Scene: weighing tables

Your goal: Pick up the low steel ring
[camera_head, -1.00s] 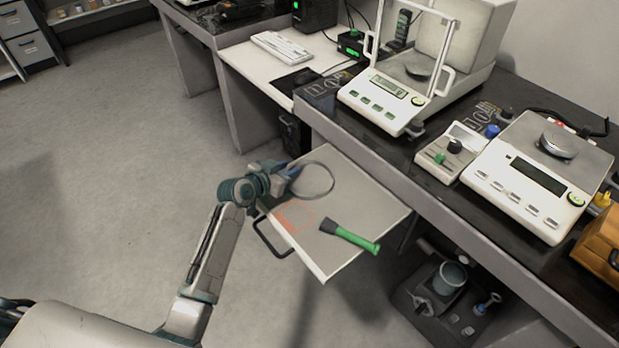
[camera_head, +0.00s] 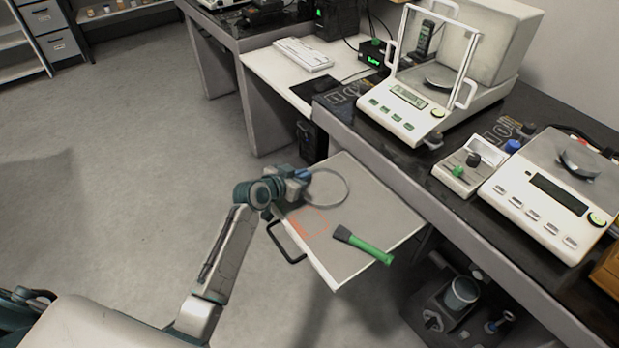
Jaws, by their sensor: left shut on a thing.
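The low steel ring (camera_head: 346,196) is a thin grey hoop over the pulled-out light shelf (camera_head: 378,218), near its back left part. My left gripper (camera_head: 305,181) is shut on the ring's left side. The ring looks roughly level; I cannot tell whether it is just above the shelf or touching it. The fingertips are small and partly hidden by the wrist. My right gripper is not in view.
A green-handled tool with a dark head (camera_head: 365,246) lies on the shelf, beside an orange outline marking (camera_head: 309,223). The shelf has a dark front handle (camera_head: 284,246). The dark bench (camera_head: 397,165) with balances overhangs at right. Open floor lies left.

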